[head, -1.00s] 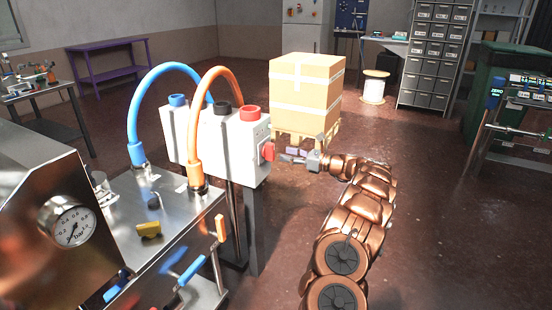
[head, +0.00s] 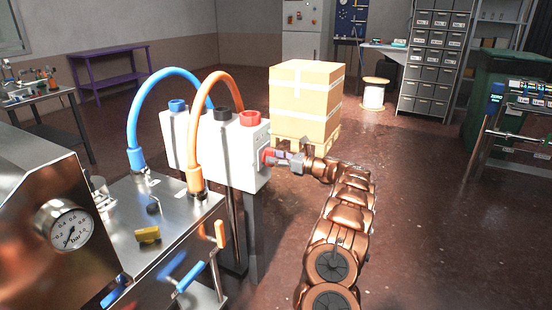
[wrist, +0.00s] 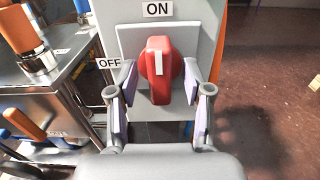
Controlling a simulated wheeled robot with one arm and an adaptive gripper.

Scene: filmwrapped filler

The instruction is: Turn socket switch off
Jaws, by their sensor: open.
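The socket switch is a red rotary knob (wrist: 158,68) on the side face of a white box (head: 235,165). In the wrist view its white stripe is upright, pointing at the ON label (wrist: 157,9). The OFF label (wrist: 109,63) is to its left. In the head view the knob (head: 267,156) is small and partly hidden by my gripper (head: 280,159). In the wrist view my gripper (wrist: 160,84) is open, with one finger on each side of the knob. Gaps show between knob and fingers, and I cannot tell whether they touch.
Blue (head: 148,95) and orange (head: 193,115) hoses arch close to the box. A metal bench (head: 170,210) with a gauge (head: 66,230) and valve handles stands at left. A carton on a pallet (head: 305,95) stands behind. The floor at right is open.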

